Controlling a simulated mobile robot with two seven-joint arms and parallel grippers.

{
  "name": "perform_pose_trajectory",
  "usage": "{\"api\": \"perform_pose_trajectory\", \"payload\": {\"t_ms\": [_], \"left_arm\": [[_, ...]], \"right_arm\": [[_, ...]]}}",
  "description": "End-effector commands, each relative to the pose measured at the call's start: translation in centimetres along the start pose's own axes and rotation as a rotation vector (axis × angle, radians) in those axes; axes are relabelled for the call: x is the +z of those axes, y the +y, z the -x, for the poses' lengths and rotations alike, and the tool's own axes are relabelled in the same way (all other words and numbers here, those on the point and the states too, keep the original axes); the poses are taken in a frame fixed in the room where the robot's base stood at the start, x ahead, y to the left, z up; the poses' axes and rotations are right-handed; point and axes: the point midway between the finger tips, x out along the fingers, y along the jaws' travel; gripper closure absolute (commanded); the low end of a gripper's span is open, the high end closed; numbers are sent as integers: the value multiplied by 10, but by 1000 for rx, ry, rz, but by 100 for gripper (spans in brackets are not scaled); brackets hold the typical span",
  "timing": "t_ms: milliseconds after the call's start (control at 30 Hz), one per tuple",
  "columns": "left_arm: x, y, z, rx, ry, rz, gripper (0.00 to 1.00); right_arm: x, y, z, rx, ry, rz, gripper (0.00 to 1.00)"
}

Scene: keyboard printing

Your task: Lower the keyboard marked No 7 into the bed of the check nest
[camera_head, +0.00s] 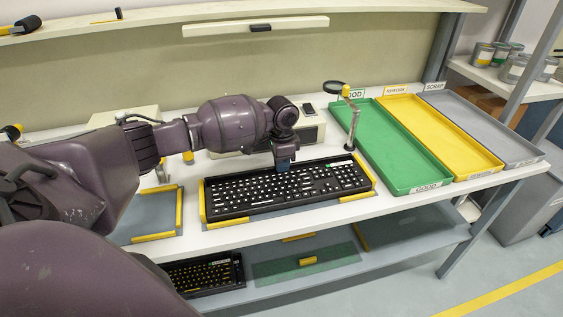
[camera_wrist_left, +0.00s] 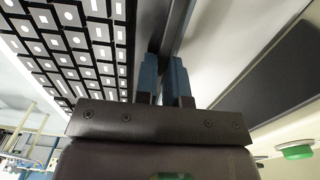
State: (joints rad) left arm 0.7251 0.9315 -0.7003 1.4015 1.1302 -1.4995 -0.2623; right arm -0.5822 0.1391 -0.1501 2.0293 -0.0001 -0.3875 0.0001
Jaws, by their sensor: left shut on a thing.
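A black keyboard with white keys (camera_head: 285,190) lies at or just above the check nest, a grey bed with yellow edge pieces (camera_head: 358,197) on the white bench. Whether it rests on the bed I cannot tell. My left gripper (camera_head: 284,166) is shut on the keyboard's back edge near the middle. In the left wrist view, the blue fingers (camera_wrist_left: 163,82) close on the edge beside the keys (camera_wrist_left: 75,45). My right gripper is not in view.
Green (camera_head: 414,187), yellow (camera_head: 450,140) and grey (camera_head: 500,130) trays fill the bench's right. A magnifier on a post (camera_head: 352,125) stands close behind the keyboard's right end. Another yellow-edged bed (camera_head: 150,222) lies left. A second keyboard (camera_head: 205,276) is on the lower shelf.

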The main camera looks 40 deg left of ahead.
Motion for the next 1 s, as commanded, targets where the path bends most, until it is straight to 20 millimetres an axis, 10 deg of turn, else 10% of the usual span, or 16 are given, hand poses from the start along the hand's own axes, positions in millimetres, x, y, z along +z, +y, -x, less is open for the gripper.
{"api": "perform_pose_trajectory", "payload": {"t_ms": [467,667,1000], "left_arm": [[0,0,-2,-1,1,0,100],[0,0,-3,-1,1,0,60],[0,0,0,-1,0,0,60]], "right_arm": [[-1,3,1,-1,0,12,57],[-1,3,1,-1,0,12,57],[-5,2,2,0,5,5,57]]}}
